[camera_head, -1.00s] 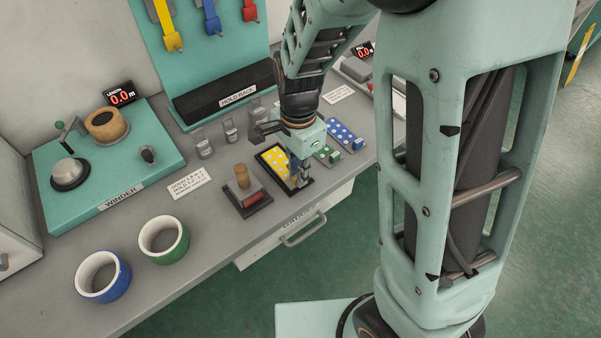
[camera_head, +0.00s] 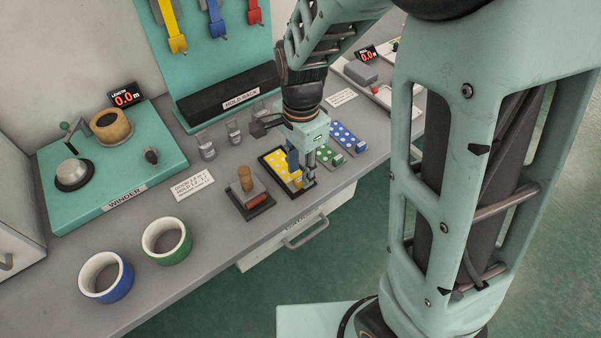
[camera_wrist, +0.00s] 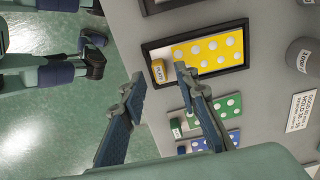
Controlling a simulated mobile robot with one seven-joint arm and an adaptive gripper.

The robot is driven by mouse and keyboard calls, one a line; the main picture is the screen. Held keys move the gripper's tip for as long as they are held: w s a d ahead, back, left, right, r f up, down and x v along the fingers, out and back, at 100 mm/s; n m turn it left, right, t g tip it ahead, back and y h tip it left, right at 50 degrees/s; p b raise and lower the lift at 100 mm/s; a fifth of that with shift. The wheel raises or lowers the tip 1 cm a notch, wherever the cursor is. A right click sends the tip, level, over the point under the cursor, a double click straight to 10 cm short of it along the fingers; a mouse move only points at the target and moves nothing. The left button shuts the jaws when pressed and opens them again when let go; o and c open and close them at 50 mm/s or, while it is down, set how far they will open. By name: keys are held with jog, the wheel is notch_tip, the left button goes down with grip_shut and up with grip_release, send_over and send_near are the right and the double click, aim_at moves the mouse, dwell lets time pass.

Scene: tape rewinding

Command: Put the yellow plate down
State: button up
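The yellow plate (camera_head: 274,159) with white dots lies flat in a black-rimmed tray (camera_wrist: 150,48) on the bench. In the wrist view, the plate (camera_wrist: 212,50) fills most of the tray, and its yellow grip block (camera_wrist: 158,72) is at the left end. My gripper (camera_wrist: 160,77) is open, with its fingertips apart near that block and a visible gap between them. Nothing is held between the fingers. In the head view, my gripper (camera_head: 302,178) is over the near right end of the tray and hides part of the plate.
A green dotted plate (camera_wrist: 210,105) and a blue dotted plate (camera_wrist: 225,139) lie beside the tray. A wooden-handled block (camera_head: 246,186) stands left of it.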

notch_tip(320, 180, up, 10)
jog(key=shift+p, duration=0.4)
jog(key=shift+f, duration=0.1)
